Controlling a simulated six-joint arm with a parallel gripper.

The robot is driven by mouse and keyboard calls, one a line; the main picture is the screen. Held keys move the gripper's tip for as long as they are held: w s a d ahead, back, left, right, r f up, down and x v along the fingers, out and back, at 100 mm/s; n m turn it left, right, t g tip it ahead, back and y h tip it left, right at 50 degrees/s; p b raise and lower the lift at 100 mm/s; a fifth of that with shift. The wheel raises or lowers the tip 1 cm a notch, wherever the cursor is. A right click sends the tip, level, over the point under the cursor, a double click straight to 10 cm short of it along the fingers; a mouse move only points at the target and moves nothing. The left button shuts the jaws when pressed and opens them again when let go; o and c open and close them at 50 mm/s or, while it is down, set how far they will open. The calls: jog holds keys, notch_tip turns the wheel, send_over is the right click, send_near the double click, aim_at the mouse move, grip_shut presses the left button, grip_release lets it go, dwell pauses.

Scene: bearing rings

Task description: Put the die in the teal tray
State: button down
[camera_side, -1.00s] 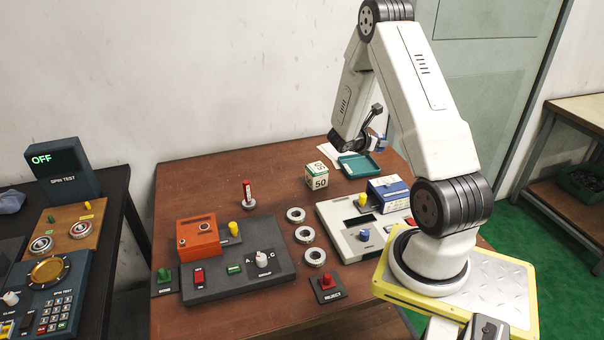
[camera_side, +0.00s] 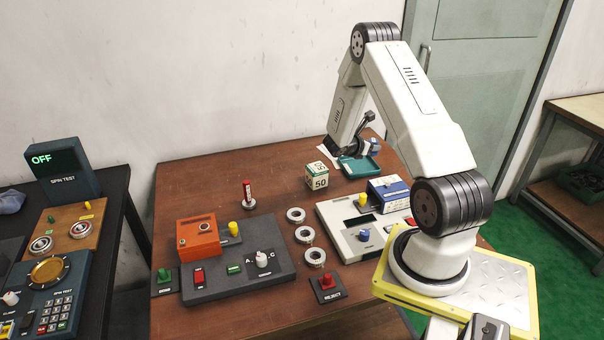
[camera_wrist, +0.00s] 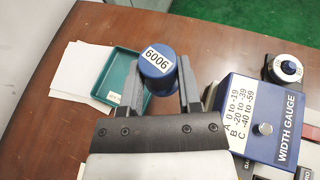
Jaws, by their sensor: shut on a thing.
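The die is most likely the blue cylinder (camera_wrist: 157,72) with a white label reading 6006. My gripper (camera_wrist: 160,85) is shut on it, one finger on each side. In the side view my gripper (camera_side: 366,147) is at the far side of the table, by the teal tray, and a bit of blue shows at its tip. The teal tray (camera_side: 360,166) lies on the table and looks empty where visible. In the wrist view the tray (camera_wrist: 106,88) is just left of the cylinder, partly hidden by a finger. The height above the tray is hard to judge.
White paper (camera_wrist: 85,70) lies beside the tray. A cube marked 50 (camera_side: 317,178) stands left of it. The blue width gauge (camera_wrist: 262,120) is to the right. Several bearing rings (camera_side: 304,234) lie mid-table, near a grey control panel (camera_side: 240,282).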

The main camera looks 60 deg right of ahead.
jog(key=shift+w+d+f, duration=0.9)
jog(key=shift+d+f, duration=0.35)
jog(key=shift+w+d+f, duration=0.95)
jog(key=shift+d+f, duration=0.3)
jog(key=shift+f, duration=0.05)
jog(key=shift+w+d+f, duration=0.9)
jog(key=shift+d+f, duration=0.35)
jog(key=shift+w+d+f, duration=0.1)
jog(key=shift+d+f, duration=0.05)
jog(key=shift+f, duration=1.55)
jog(key=shift+f, duration=0.15)
jog(key=shift+c, duration=1.4)
grip_release()
